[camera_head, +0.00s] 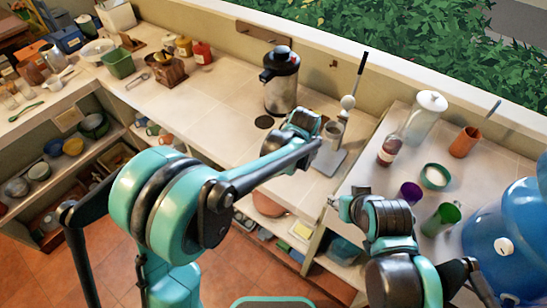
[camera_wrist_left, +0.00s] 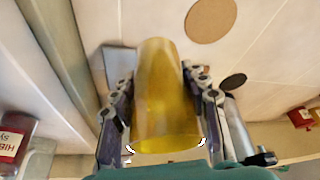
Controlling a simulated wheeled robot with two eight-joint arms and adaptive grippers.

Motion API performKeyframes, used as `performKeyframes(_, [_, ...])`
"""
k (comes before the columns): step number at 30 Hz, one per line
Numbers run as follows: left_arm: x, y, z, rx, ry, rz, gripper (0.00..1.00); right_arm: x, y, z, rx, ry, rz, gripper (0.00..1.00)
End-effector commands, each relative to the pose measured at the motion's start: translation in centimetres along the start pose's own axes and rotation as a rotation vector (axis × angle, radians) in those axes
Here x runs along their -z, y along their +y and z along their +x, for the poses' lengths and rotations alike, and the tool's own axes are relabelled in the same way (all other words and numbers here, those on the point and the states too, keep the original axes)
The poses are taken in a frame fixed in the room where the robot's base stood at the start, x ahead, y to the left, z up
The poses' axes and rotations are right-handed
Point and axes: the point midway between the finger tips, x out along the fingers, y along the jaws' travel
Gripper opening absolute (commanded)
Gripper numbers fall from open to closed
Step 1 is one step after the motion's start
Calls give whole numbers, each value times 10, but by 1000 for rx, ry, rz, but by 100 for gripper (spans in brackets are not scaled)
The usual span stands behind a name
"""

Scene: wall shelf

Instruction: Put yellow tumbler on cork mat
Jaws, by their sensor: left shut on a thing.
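The yellow tumbler (camera_wrist_left: 166,100) stands out in the left wrist view, between the two fingers of my left gripper (camera_wrist_left: 160,82), which is shut on it. The tumbler appears held above the pale tiled counter. The round tan cork mat (camera_wrist_left: 211,20) lies bare on the counter beyond the tumbler, toward the top of the left wrist view. In the head view I cannot make out the tumbler or the cork mat; my left arm covers part of the counter. The end of my right arm (camera_head: 337,203) is near the right counter, and its jaws are unclear.
A lever device (camera_head: 331,155) stands right of my left arm. A bottle (camera_head: 390,150), purple cup (camera_head: 411,193) and green cup (camera_head: 441,219) stand on the right counter.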

Motion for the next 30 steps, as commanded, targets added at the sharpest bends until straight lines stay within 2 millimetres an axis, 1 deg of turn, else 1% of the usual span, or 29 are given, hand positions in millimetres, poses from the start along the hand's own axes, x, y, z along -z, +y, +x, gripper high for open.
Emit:
performKeyframes(2, [2, -8, 6, 1, 0, -2, 0, -1, 0, 1, 0, 0, 0, 40])
performKeyframes(4, [3, -20, 15, 2, 1, -4, 0, -3, 0, 3, 0, 0, 0, 40])
performKeyframes(12, [7, -76, 56, 2, 0, -4, 0, -8, 0, 11, 0, 0, 0, 40])
performKeyframes(15, [8, -91, 67, 1, 0, -3, 0, -9, 0, 13, 0, 0, 0, 40])
performKeyframes(19, [10, -104, 76, 1, 0, -1, 0, -10, 0, 14, 0, 0, 0, 40])
performKeyframes(24, [8, -107, 82, 0, 0, 1, 0, -11, 0, 15, 0, 0, 0, 40])
performKeyframes(26, [6, -107, 88, 0, 0, 1, 0, -12, 0, 16, 0, 0, 0, 40])
performKeyframes(30, [-2, -107, 107, 0, 1, 1, 0, -15, 0, 20, 0, 0, 0, 40])
